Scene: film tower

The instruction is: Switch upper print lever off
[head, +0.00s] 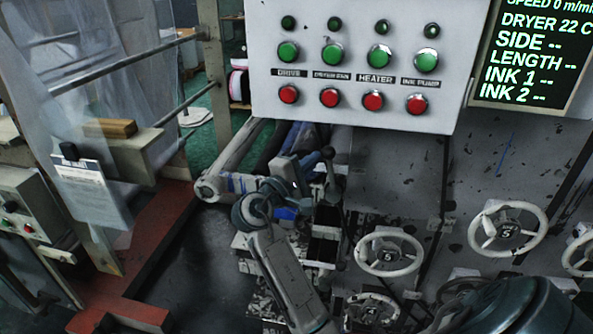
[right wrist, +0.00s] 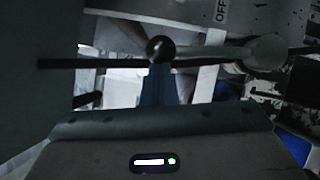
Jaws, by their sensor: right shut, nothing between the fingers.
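A print lever with a dark ball knob (head: 328,152) stands up beside the rollers in the head view, just right of my right gripper (head: 300,190). A second dark knob (head: 340,266) shows lower down. In the right wrist view, a dark ball knob (right wrist: 160,48) is right at the tip of my right gripper (right wrist: 158,70), whose fingers are shut and empty. I cannot tell whether they touch the knob. An OFF label (right wrist: 221,11) shows above and to the right of it. My left gripper is not in view.
A button panel (head: 350,85) with green and red buttons overhangs the levers. White handwheels (head: 389,252) are at the lower right. A roller (head: 230,165) lies left of the gripper. Dark open floor (head: 195,260) is at the lower left.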

